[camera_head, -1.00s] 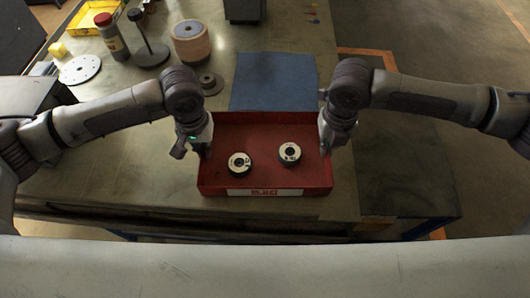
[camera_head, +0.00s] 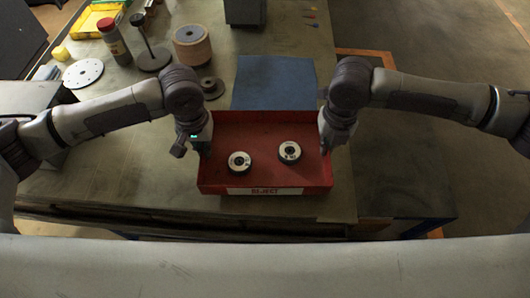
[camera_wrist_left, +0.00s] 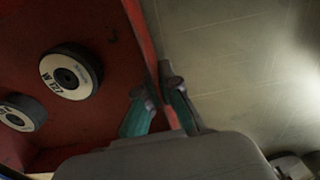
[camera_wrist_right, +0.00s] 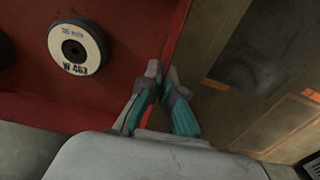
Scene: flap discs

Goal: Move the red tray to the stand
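The red tray (camera_head: 262,178) has a white REJECT label on its front wall and holds two flap discs, a left one (camera_head: 239,161) and a right one (camera_head: 289,152). My left gripper (camera_head: 206,152) is shut on the tray's left wall, with a finger on each side in the left wrist view (camera_wrist_left: 160,95). My right gripper (camera_head: 325,148) is shut on the right wall, as the right wrist view (camera_wrist_right: 161,85) shows. The tray is near the workbench's front edge; I cannot tell its height above it. I cannot tell which thing is the stand.
A blue mat (camera_head: 275,82) lies on the workbench (camera_head: 110,165) behind the tray. At the back left are a bottle (camera_head: 115,40), a dark post on a round base (camera_head: 153,58), a tan cylinder (camera_head: 192,47), a white disc (camera_head: 83,73) and a yellow bin (camera_head: 98,20). Floor shows at the right.

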